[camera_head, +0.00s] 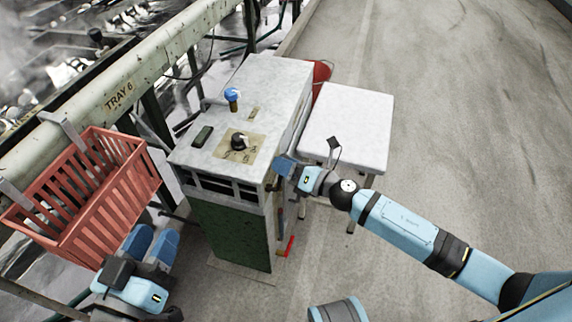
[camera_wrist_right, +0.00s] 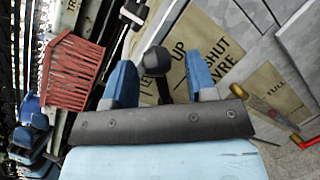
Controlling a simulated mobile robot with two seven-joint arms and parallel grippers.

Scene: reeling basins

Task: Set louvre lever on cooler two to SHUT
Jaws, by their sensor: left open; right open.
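A pale cooler cabinet (camera_head: 250,105) stands in the middle of the head view; I cannot read its number. In the right wrist view, a tan plate (camera_wrist_right: 208,62) on it reads UP, SHUT and a partly hidden LOUVRE. A black ball-ended lever (camera_wrist_right: 156,60) stands in front of this plate, between the fingers of my right gripper (camera_wrist_right: 162,82). The gripper is open, and I see no finger closed on the lever. In the head view the right gripper (camera_head: 279,178) is at the cabinet's right side, hiding the lever. My left gripper (camera_head: 152,243) is open and empty below the basket.
The cabinet top carries a black knob (camera_head: 239,142) and a blue-topped fitting (camera_head: 233,96). A red slatted basket (camera_head: 95,190) hangs at left from the tray rail. A white table (camera_head: 347,122) stands close behind my right gripper. Open floor lies to the right.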

